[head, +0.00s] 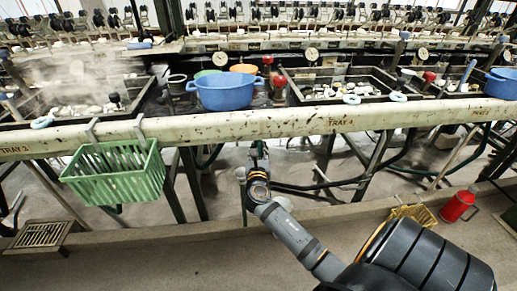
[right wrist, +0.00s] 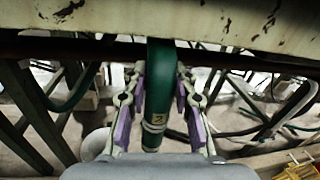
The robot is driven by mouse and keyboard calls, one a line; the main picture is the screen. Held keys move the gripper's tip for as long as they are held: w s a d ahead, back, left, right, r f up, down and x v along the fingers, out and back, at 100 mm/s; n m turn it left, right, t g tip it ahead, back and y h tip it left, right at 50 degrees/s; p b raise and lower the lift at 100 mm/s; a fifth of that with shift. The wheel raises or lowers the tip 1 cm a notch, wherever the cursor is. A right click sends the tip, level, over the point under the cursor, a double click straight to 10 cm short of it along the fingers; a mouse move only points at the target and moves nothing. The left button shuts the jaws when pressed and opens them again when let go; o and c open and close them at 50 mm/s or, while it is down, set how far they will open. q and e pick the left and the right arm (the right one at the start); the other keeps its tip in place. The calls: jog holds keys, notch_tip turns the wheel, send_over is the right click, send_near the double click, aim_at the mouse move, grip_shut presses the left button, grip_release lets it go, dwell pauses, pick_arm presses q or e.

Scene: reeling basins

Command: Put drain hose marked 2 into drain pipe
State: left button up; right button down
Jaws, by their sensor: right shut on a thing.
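The drain hose marked 2 is a dark green hose (right wrist: 160,80) with a yellowish label reading 2 and pale clamp rings near its lower end. It hangs from under the basin beam. My right gripper (right wrist: 160,112) has its purple-padded fingers on both sides of the hose and is shut on it. In the head view my right gripper (head: 258,160) is below the beam, and the hose there is mostly hidden. A grey-green upright pipe (head: 241,174), seemingly the drain pipe, stands just left of the gripper. A pale rounded shape (right wrist: 96,141) lies left of the gripper in the wrist view. My left gripper is out of view.
The long beam (head: 230,128) runs above my gripper. A green basket (head: 115,174) hangs from it at left. Other dark hoses (head: 325,186) and table legs (head: 374,163) stand under the basins.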

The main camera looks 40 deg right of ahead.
aim_at(259, 157)
jog(key=shift+f+b, duration=1.15)
jog(key=shift+f, duration=0.75)
jog(key=shift+p+v, duration=0.4)
jog(key=shift+v, duration=0.5)
jog(key=s+d+p+v, duration=0.1)
jog(key=v, duration=0.7)
